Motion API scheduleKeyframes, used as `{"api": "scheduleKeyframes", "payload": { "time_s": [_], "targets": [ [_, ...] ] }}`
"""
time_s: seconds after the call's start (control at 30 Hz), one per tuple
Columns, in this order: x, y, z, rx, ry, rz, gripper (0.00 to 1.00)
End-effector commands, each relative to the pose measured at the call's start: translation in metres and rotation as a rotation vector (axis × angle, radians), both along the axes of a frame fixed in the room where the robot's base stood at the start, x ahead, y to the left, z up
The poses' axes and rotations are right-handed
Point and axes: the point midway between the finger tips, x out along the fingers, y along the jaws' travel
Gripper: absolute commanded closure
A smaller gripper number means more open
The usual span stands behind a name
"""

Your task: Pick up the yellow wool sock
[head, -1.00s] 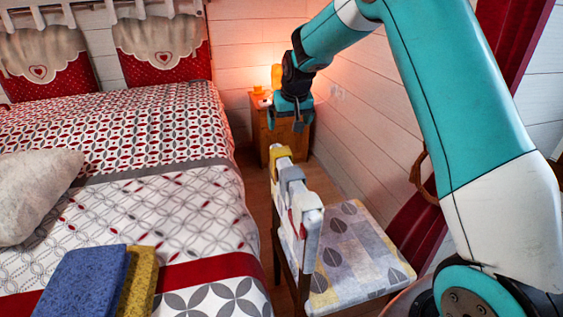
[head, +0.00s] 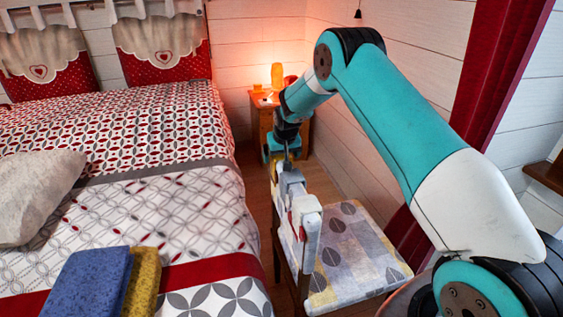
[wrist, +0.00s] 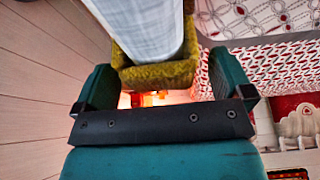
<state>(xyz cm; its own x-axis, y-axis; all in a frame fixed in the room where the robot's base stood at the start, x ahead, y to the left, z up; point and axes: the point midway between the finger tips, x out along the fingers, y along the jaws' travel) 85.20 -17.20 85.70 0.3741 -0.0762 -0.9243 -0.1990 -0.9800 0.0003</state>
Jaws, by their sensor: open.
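The yellow wool sock (wrist: 155,76) hangs over the far end of the white top rail (wrist: 142,28) of a chair back. In the wrist view it sits between the two teal fingers of my gripper (wrist: 163,72), one on each side, with gaps showing. My gripper is open and holds nothing. In the head view my gripper (head: 279,152) is at the rail's far end, and only a small part of the sock (head: 276,158) shows; the rest is hidden by the gripper.
A grey sock (head: 291,180) and a light item with red (head: 303,207) also hang on the rail, nearer the camera. The chair seat (head: 350,255) is empty. The bed (head: 120,190) is left, with blue (head: 90,283) and yellow (head: 143,280) folded cloths. A nightstand (head: 262,120) stands behind.

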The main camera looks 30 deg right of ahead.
Motion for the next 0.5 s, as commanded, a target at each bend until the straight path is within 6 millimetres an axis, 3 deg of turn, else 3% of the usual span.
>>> {"api": "scheduleKeyframes", "payload": {
  "time_s": [0.23,0.43,0.5],
  "targets": [
    [0.0007,0.0001,-0.0011,0.001,-0.001,0.000,0.04],
    [0.0006,0.0001,-0.0009,0.000,-0.001,0.000,0.50],
    [0.0006,0.0001,-0.0009,0.000,-0.001,0.000,0.56]
  ]
}}
